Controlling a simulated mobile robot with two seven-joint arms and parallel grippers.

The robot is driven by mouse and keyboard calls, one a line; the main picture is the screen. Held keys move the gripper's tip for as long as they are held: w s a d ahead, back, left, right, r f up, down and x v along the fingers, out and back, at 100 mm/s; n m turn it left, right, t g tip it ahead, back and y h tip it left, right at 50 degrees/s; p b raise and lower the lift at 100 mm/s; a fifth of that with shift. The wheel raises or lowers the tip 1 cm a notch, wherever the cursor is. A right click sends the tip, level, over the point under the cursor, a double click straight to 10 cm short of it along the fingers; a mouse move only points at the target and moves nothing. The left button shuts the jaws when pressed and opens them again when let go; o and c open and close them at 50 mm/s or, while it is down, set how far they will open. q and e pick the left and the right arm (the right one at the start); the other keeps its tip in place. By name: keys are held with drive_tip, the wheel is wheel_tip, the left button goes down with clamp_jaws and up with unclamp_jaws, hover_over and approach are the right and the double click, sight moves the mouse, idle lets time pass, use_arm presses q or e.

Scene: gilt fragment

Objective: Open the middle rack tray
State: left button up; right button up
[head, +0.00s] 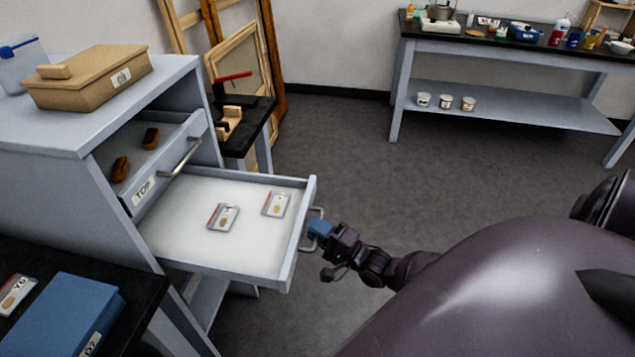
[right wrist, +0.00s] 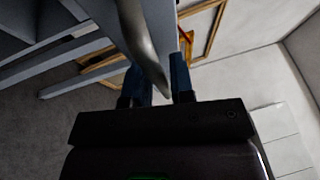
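The middle rack tray (head: 175,235) is pulled well out of the grey rack (head: 45,190) below the top tray. Two small clear packets with red edges, one packet (head: 222,217) and another packet (head: 276,204), lie on its white floor. My right gripper (head: 318,231) is at the handle on the tray's front. In the right wrist view the metal handle (right wrist: 142,38) runs down between the two blue fingers (right wrist: 160,82), which look closed on it. My left gripper is not in view.
The top tray (head: 143,197), labelled TOP, sits partly out and holds two brown objects. A tan box (head: 90,77) stands on the rack. A blue box (head: 65,318) lies on a dark table at lower left. Open floor (head: 330,135) extends behind the tray toward a workbench (head: 510,53).

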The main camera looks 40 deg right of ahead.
drive_tip(key=shift+s, duration=0.1)
drive_tip(key=v, duration=1)
drive_tip(key=shift+s, duration=0.3)
drive_tip(key=shift+d, duration=0.1)
